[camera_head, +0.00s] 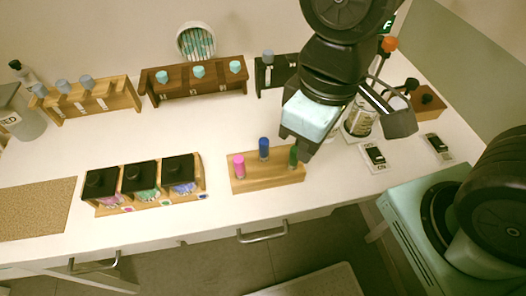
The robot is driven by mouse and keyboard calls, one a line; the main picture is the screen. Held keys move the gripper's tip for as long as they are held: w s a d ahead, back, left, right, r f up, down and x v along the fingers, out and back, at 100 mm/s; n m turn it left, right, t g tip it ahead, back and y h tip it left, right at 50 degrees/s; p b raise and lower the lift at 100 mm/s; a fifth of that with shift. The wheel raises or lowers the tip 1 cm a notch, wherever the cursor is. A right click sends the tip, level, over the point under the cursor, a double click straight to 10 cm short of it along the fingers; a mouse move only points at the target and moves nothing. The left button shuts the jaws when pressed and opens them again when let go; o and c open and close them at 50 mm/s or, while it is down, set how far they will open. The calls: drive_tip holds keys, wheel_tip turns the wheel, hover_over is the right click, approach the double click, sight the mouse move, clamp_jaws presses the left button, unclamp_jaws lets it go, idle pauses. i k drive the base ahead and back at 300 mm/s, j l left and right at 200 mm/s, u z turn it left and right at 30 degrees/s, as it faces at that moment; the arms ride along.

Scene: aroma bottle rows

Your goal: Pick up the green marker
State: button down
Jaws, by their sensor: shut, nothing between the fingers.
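The green marker (293,157) stands upright at the right end of a low wooden holder (268,179) near the front of the table. A blue marker (264,149) stands in the middle of the holder and a pink marker (239,166) at its left end. My gripper (304,150) is shut and empty, pointing down just right of and above the green marker. It overlaps the marker's upper right edge in this view, so I cannot tell whether they touch.
Black-capped jars (140,181) stand in a wooden tray at the left. Wooden racks with bottles (198,72) line the back, near a round cup (197,42). A bottle (359,120) and small dark-topped items (375,156) are right of my gripper. Bare white table lies behind the holder.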

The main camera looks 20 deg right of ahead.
sight(294, 161)
drive_tip(key=z, duration=0.65)
drive_tip(key=j+z, duration=0.15)
drive_tip(key=z, duration=0.3)
drive_tip(key=j+z, duration=0.1)
drive_tip(key=z, duration=0.3)
drive_tip(key=k+z, duration=0.15)
drive_tip(key=z, duration=0.3)
drive_tip(key=j+z, duration=0.15)
drive_tip(key=z, duration=0.25)
drive_tip(key=k+j, duration=0.3)
drive_tip(key=k, duration=0.2)
drive_tip(key=k+j, duration=0.3)
drive_tip(key=k, duration=0.2)
drive_tip(key=z, duration=0.05)
